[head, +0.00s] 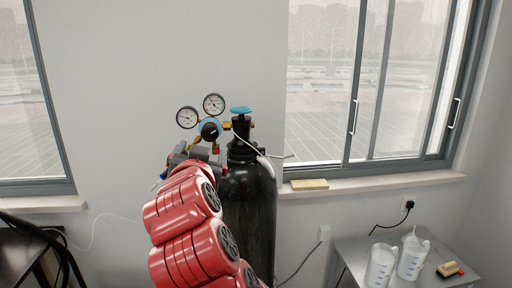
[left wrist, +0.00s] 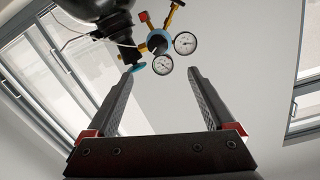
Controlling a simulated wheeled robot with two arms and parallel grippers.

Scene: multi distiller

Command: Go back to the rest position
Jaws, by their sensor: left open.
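My red left arm rises from the bottom of the head view, in front of the black gas cylinder (head: 248,200). Its grey left gripper (head: 186,153) is beside the cylinder's regulator and partly hidden by the arm. In the left wrist view the left gripper (left wrist: 162,74) is open, with nothing between its fingers. The two round gauges (head: 200,110) and the blue regulator knob (head: 210,130) show above the gripper. The teal valve handwheel (left wrist: 138,67) appears close to one fingertip; I cannot tell whether they touch. My right gripper is not in view.
A grey table (head: 350,262) at the lower right holds two white jugs (head: 397,260) and a small yellow and red item (head: 450,270). A yellowish block (head: 310,184) lies on the window sill (head: 375,184). Dark cables (head: 45,235) hang at the lower left. The wall stands behind the cylinder.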

